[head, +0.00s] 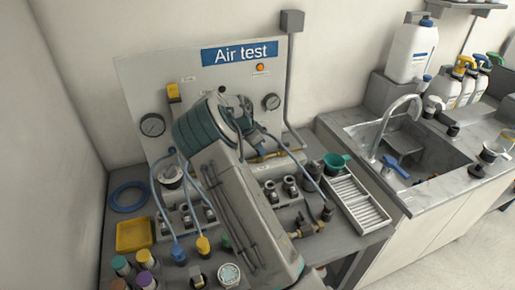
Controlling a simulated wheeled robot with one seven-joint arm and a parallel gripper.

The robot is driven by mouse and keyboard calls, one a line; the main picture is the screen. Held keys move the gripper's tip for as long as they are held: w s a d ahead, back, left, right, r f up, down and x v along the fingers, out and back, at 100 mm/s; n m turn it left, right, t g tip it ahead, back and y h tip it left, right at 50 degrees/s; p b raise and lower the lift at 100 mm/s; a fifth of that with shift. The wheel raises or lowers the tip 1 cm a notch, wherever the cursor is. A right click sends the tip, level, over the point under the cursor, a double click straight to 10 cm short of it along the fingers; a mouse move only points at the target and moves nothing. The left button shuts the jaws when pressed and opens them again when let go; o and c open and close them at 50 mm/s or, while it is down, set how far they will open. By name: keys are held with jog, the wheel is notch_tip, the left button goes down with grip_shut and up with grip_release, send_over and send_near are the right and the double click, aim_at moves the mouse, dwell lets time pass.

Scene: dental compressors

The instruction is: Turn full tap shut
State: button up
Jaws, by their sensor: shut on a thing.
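My gripper (244,112) is in front of the panel (140,85) marked "Air test", below the blue sign. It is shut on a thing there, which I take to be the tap. The jaws and my wrist hide most of that tap, so its handle angle cannot be told. A brass fitting (263,157) shows just below and to the right of my gripper. A yellow-handled part (173,92) is on the panel to the left, apart from my gripper.
Hoses (160,205) run down to the crowded bench. A yellow tray (134,235), a blue ring (128,196) and a white rack (357,202) lie there. A sink (425,160) is at right.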

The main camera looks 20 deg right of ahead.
jog(key=shift+w+m+g, duration=0.15)
jog(key=shift+m+g, duration=0.35)
jog(key=shift+m, duration=0.7)
jog(key=shift+a, duration=0.1)
jog(key=o, duration=1)
jog(key=shift+r, duration=0.1)
jog(key=b+v, duration=0.2)
jog(key=v, duration=1.1)
jog(key=shift+a+r, duration=0.2)
jog(key=shift+r, duration=0.05)
